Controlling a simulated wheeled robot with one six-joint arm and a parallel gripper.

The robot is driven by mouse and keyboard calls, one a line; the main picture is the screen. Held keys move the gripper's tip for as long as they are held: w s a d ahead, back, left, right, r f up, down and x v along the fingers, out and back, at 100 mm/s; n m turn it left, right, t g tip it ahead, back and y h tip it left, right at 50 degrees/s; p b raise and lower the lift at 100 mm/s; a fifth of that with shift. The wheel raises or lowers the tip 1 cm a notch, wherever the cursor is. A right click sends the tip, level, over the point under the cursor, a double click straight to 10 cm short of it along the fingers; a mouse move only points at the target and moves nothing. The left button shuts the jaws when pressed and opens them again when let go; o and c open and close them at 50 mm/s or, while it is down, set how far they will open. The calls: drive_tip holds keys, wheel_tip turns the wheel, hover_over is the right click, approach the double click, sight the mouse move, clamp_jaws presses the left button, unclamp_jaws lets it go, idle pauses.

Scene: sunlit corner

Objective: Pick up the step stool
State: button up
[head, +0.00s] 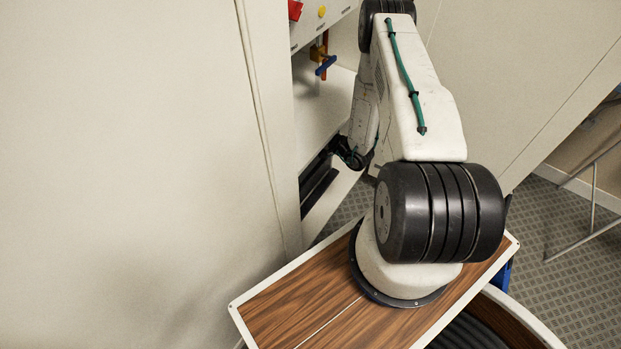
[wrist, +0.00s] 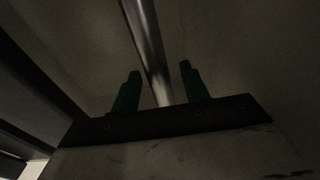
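My gripper (wrist: 160,68) shows in the wrist view with its two teal fingers apart. A shiny metal bar (wrist: 146,35) runs down between the fingers, with a visible gap on each side. The bar may be part of the step stool, but the dark picture does not settle it. In the head view, black strips (head: 318,180) on a pale frame sit beside my lower arm; they may be the stool's treads. Dark slats (wrist: 35,65) also show at the left of the wrist view. My fingers are not clear in the head view.
A large pale panel (head: 130,150) fills the left of the head view, close to my arm. A pale panel (head: 525,70) stands behind it. A thin metal frame (head: 594,190) stands on patterned carpet (head: 575,280) at the right. Coloured items (head: 322,58) hang at the top.

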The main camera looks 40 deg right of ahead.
clamp_jaws()
idle(1.2)
drive_tip(key=shift+r, duration=0.1)
